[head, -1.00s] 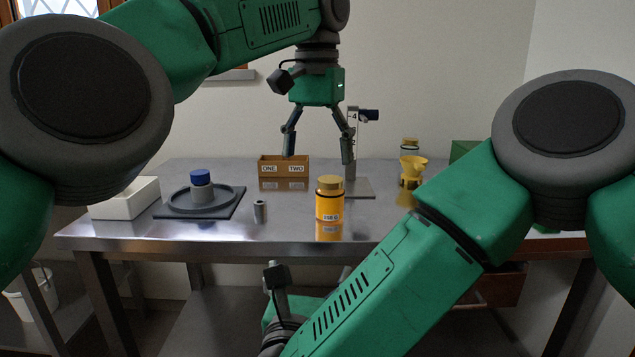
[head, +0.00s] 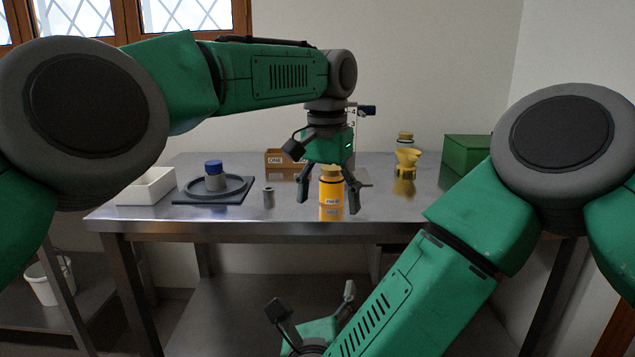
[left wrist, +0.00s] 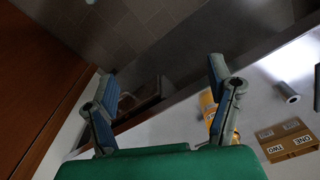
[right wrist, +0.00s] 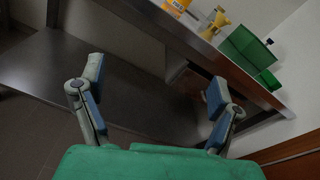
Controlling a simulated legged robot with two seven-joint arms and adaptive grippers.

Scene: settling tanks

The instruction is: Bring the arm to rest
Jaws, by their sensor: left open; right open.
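My left gripper (head: 328,204) is open and empty, pointing down at the table's front in the head view. In the left wrist view the bottle (left wrist: 208,106) shows partly behind the right finger, outside the gap of the left gripper (left wrist: 162,76). My right gripper (head: 312,300) is low in front of the table, open and empty.
The table's front edge lies near both grippers.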

